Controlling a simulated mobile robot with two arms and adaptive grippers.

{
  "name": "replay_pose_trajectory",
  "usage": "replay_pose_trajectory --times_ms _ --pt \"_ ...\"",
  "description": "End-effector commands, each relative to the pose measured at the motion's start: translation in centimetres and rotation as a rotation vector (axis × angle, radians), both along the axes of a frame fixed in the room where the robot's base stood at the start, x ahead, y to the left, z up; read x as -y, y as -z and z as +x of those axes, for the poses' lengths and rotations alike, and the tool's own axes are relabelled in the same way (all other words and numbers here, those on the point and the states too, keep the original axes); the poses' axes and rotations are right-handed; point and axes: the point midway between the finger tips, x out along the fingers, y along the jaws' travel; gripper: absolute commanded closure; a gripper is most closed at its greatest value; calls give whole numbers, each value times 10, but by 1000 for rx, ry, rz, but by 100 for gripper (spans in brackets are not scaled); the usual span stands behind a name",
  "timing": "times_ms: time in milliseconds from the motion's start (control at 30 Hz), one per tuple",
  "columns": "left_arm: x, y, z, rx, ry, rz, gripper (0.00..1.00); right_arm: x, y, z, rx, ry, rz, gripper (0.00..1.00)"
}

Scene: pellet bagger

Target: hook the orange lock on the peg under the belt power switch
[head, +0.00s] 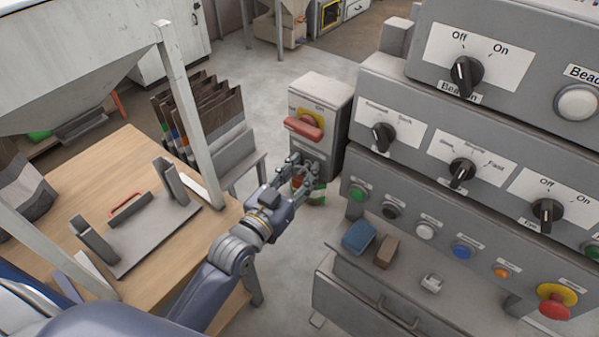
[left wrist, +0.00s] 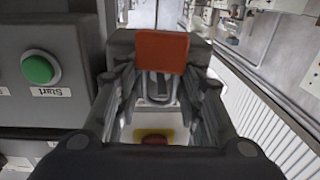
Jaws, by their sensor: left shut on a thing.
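The orange lock (left wrist: 160,50) is between the fingers of my left gripper (left wrist: 158,100) in the left wrist view, its metal shackle (left wrist: 158,86) pointing down the picture. Part of a red and yellow switch (left wrist: 154,136) shows past the shackle in the left wrist view. I cannot make out the peg. My right gripper is out of view.
A grey control panel (head: 400,180) with knobs and buttons stands close on the right. A green Start button (left wrist: 37,68) is beside the gripper in the left wrist view. A wooden table (head: 95,185) with a grey fixture is left. Folded bags (head: 205,115) stand behind.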

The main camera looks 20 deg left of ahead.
Motion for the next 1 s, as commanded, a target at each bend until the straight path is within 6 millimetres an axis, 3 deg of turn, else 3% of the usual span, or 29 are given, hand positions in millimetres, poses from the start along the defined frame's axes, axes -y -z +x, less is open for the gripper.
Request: replay_pose_trajectory --times_ms 300,333,400,433,1000 --pt "-3 5 2 -11 -5 8 90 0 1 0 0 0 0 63" --pt "-3 5 2 -11 -5 9 59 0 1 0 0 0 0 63" --pt "-2 5 2 -11 -4 8 43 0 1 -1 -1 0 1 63" --pt "-2 5 2 -11 -4 8 41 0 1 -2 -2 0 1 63" --pt "-1 6 0 -13 0 3 41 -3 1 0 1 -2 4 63"
